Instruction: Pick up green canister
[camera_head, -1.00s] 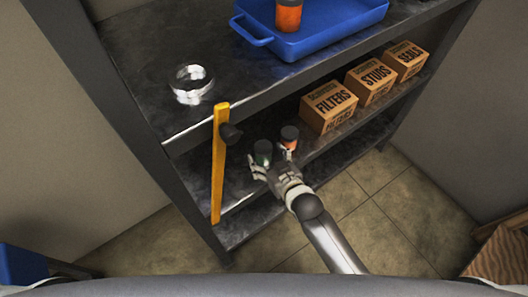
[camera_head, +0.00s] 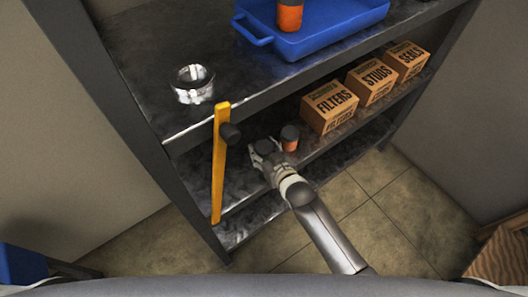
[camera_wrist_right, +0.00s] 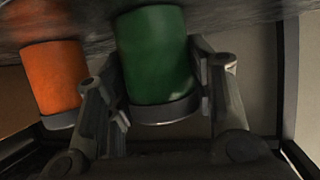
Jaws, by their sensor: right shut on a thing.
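The green canister (camera_wrist_right: 157,58) fills the middle of the right wrist view, between the two fingers of my right gripper (camera_wrist_right: 160,105). The fingers touch it on both sides, and its dark end faces my palm. In the head view only its dark top (camera_head: 264,146) shows, with my right gripper (camera_head: 268,156) around it on the middle shelf. I cannot tell whether it is off the shelf. My left gripper is in neither view.
An orange canister (camera_head: 290,144) stands close to the right of the gripper; it also shows in the wrist view (camera_wrist_right: 50,75). A yellow upright bar (camera_head: 219,165) is to the left. Boxes marked FILTERS (camera_head: 329,106), STUDS (camera_head: 374,80) and SEALS (camera_head: 408,60) are farther right. A blue tray (camera_head: 318,40) sits above.

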